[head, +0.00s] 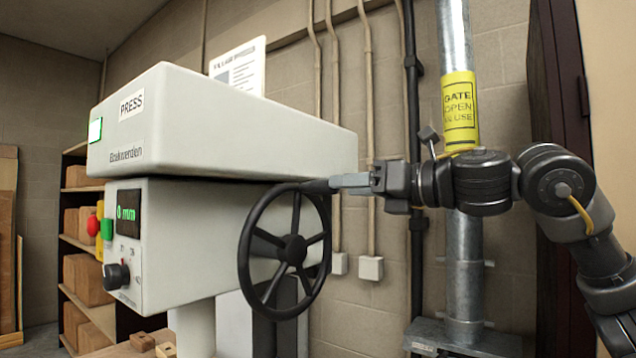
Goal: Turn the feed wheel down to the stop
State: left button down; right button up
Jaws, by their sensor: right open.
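The feed wheel (291,250) is a black spoked handwheel on the right side of the pale grey press (205,255). A short dark handle (318,186) sticks out from the upper right of its rim. My right gripper (340,182) comes in from the right and its light fingertips are at the outer end of this handle. The jaws are open; whether they touch or surround the handle I cannot tell. A small green display (127,213) on the press front seems to read 0 mm. My left gripper is not in view.
The press's upper housing (220,130) overhangs just above the wheel. A metal post (464,270) with a yellow gate sign (459,110) stands behind my right arm. Wooden blocks (142,341) lie below the press front. Shelves with boxes (85,280) stand at the left.

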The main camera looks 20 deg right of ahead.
aim_at(317, 187)
jog(key=p+x, duration=0.2)
jog(key=x, duration=0.5)
jog(key=shift+w, duration=0.1)
jog(key=shift+w+a+p, duration=0.3)
grip_shut()
